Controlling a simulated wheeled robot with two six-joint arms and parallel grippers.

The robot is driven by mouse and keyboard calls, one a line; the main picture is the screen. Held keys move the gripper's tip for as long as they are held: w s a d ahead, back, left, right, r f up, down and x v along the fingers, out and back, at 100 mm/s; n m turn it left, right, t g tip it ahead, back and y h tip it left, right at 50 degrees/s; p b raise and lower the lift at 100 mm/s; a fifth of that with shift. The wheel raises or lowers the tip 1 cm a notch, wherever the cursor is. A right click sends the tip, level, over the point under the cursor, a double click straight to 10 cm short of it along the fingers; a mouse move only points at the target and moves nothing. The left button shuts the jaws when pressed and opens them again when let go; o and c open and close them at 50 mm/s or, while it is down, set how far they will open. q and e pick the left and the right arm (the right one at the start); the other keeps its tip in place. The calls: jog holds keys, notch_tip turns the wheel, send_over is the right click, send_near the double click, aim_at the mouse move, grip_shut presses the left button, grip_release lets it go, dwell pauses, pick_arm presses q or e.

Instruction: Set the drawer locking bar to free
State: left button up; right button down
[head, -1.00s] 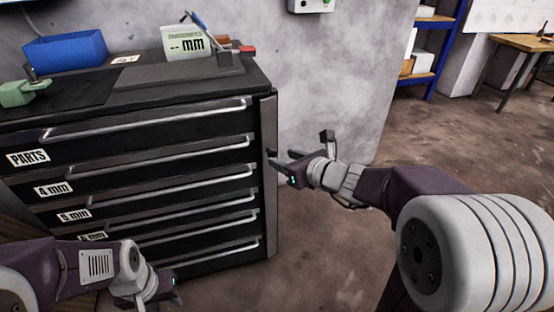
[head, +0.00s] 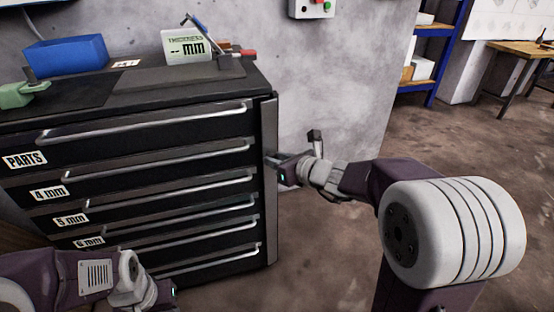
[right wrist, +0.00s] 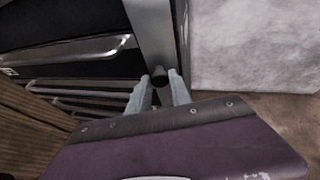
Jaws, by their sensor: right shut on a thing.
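The drawer locking bar (head: 269,215) is a grey upright strip along the right front edge of the black drawer cabinet (head: 140,148). It also shows in the right wrist view (right wrist: 152,30), with a dark round knob (right wrist: 159,77) on it. My right gripper (head: 274,162) is at the bar, a little above mid-height. In the right wrist view its two pale fingers (right wrist: 158,88) are on either side of the knob, shut on it. My left gripper (head: 168,292) is low in front of the cabinet, partly cut off by the frame, and its jaws cannot be made out.
The drawers have long bar handles and look closed. A blue bin (head: 66,54), a green object (head: 22,94) and a thickness display (head: 187,46) stand on the cabinet top. The floor (head: 325,250) right of the cabinet is clear up to my arm.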

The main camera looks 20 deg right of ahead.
jog(key=shift+d+r+n+y+p, duration=0.25)
jog(key=shift+n+y+p, duration=0.15)
jog(key=shift+p, duration=0.25)
jog(key=d+n+g+y+p, duration=0.1)
jog(key=n+g+y+p, duration=0.1)
jog(key=n+p, duration=0.1)
jog(key=d+n+g+y+p, duration=0.1)
jog(key=n+g+y+p, duration=0.1)
jog(key=p, duration=0.4)
jog(key=w+d+n+g+y+p, duration=0.1)
jog(key=d+n+g+y+p, duration=0.1)
jog(key=p, duration=0.3)
jog(key=shift+n+g+y, duration=0.5)
jog(key=shift+n+g, duration=0.2)
jog(key=shift+n, duration=0.1)
jog(key=n+g+p, duration=0.1)
jog(key=n+g, duration=0.1)
jog(key=w+d+n+g+y+p, duration=0.1)
jog(key=shift+f+p, duration=0.25)
jog(key=shift+p, duration=0.1)
jog(key=shift+w+g, duration=0.1)
jog(key=shift+g, duration=0.3)
jog(key=c, duration=1.2)
grip_release()
jog(key=shift+o, duration=0.2)
